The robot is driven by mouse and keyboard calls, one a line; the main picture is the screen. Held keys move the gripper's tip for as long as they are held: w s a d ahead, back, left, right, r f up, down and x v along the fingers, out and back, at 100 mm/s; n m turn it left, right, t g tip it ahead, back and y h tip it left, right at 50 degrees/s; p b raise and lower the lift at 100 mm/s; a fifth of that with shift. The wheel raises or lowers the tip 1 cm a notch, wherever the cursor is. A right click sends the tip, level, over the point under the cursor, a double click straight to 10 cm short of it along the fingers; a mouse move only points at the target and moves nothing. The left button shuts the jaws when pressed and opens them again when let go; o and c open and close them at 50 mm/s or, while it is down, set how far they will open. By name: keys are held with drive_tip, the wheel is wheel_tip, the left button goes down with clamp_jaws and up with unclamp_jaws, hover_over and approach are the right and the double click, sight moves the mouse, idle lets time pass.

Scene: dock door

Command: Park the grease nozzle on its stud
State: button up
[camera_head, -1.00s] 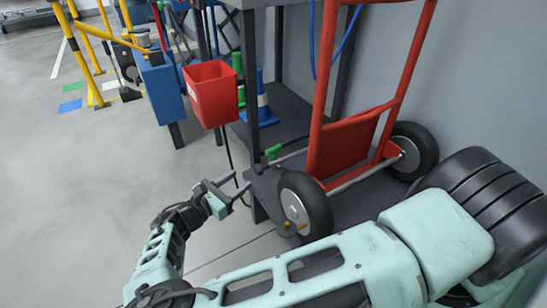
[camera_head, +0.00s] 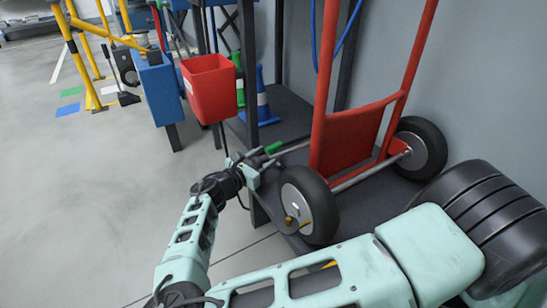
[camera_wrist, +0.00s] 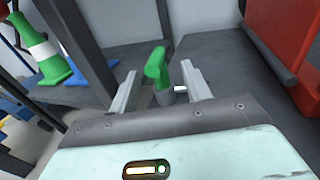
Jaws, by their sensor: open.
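A green-handled piece with a grey lower end, which looks like the grease nozzle (camera_wrist: 157,66), stands between my open fingers in the wrist view. In the head view its green part (camera_head: 273,147) shows just beyond my gripper (camera_head: 264,159), beside the dark shelf's post. My gripper, also in the wrist view (camera_wrist: 158,88), is open, with one finger on each side of the green piece. I cannot tell whether either finger touches it. A small pale piece (camera_wrist: 181,88) shows by the right finger; I cannot tell whether it is the stud.
A red hand truck (camera_head: 345,140) with black wheels stands just right of my gripper. A red bin (camera_head: 209,88) is up and left. Green and blue cones (camera_head: 262,105) stand behind.

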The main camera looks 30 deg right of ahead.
drive_tip(key=d, duration=0.1)
drive_tip(key=w+d+b, duration=0.1)
drive_tip(key=d+f+b, duration=0.1)
drive_tip(key=shift+w+d, duration=0.15)
drive_tip(key=shift+w+d+r+b, duration=0.2)
drive_tip(key=shift+d+r+b, duration=0.1)
drive_tip(key=shift+d, duration=0.15)
clamp_jaws()
drive_tip(key=shift+r, duration=0.1)
wheel_tip(320, 180, up, 28)
drive_tip(key=p, duration=1.4)
drive_tip(key=shift+p, duration=0.4)
wheel_tip(320, 180, up, 8)
drive_tip(key=n+t+y+p, duration=0.1)
drive_tip(key=n+t+p, duration=0.15)
drive_tip(key=p, duration=1.45)
hover_over(271, 153)
drive_tip(key=s+a, duration=0.2)
drive_tip(key=s+r+t+y+p, duration=0.1)
drive_tip(key=r+p, duration=0.4)
drive_tip(key=p, duration=0.5)
drive_tip(key=s+r+n+t+y+p, duration=0.1)
drive_tip(key=s+r+p, duration=0.3)
drive_tip(key=p, duration=0.7)
drive_tip(key=shift+s+d+r+t, duration=0.25)
drive_tip(key=shift+r+t, duration=0.2)
drive_tip(key=shift+r, duration=0.5)
